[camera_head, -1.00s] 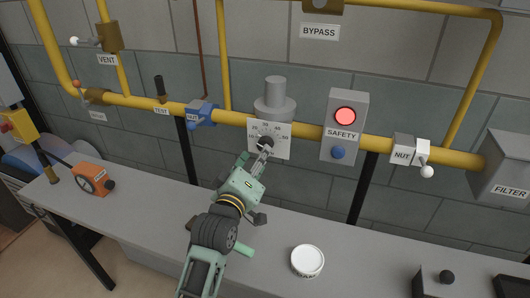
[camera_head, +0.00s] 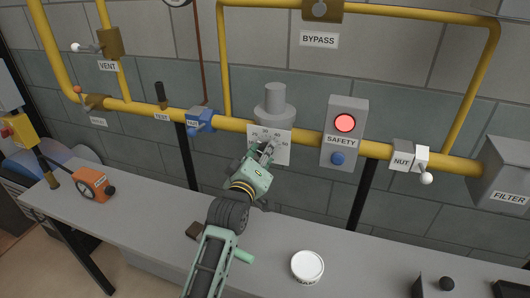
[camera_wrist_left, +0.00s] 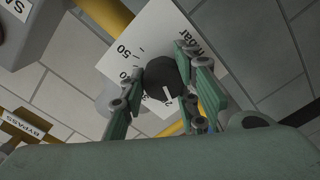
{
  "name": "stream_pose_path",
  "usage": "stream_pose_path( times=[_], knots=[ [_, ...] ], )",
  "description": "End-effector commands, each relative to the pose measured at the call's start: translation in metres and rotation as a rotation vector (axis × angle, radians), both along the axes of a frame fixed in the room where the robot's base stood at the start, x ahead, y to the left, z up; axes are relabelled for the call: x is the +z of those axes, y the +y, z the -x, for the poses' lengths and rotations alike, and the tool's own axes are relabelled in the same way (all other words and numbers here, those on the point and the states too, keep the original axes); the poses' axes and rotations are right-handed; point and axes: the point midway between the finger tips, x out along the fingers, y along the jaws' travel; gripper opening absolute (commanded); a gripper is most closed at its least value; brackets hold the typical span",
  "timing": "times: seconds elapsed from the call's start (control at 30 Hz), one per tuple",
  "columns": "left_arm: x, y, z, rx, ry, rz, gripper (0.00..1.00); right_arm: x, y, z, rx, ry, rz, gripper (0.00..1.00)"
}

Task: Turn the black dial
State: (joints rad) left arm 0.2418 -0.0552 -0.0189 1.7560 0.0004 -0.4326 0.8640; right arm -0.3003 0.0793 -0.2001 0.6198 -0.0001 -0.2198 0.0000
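The black dial (camera_wrist_left: 163,76) sits on a white square scale plate (camera_wrist_left: 124,46) marked with numbers and "mbar". A pale mark shows on the dial's face. My left gripper (camera_wrist_left: 162,84) has a finger on each side of the dial, and the dial fills the gap between them. In the head view my left gripper (camera_head: 267,151) is in front of the scale plate (camera_head: 283,144) and hides the dial. My right gripper is not in view.
A grey SAFETY box (camera_head: 344,128) with a red lamp and blue button is just right of the plate. Yellow pipes (camera_head: 300,134) run along the wall. The bench below holds an orange device (camera_head: 94,184) and a round white container (camera_head: 307,267).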

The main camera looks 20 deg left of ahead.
Motion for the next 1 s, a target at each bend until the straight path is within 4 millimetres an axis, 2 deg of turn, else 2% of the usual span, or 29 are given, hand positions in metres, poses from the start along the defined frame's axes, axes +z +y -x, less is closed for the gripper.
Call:
stream_pose_path(
  times=[0.03,0.23,0.37,0.57,0.7,0.93,0.97,1.0],
  knots=[
    [0.002,-0.001,0.000,-0.002,-0.005,0.001,0.19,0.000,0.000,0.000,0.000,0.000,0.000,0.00],
    [0.003,-0.002,0.000,-0.003,-0.007,0.001,0.03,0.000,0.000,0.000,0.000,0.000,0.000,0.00],
    [0.007,-0.002,0.000,-0.004,-0.009,-0.045,0.03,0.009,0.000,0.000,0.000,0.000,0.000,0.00],
    [0.007,-0.003,-0.001,-0.004,-0.016,-0.245,0.03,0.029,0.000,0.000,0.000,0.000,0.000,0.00],
    [0.005,-0.004,-0.001,-0.004,-0.021,-0.303,0.03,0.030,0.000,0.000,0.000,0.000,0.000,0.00],
    [0.005,-0.004,-0.001,-0.004,-0.024,-0.302,0.03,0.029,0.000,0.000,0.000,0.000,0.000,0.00],
    [0.005,-0.005,-0.001,-0.004,-0.024,-0.302,0.30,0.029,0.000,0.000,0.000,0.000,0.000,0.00],
    [0.005,-0.005,-0.001,-0.004,-0.025,-0.302,0.34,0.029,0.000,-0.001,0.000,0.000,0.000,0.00]
  ],
)
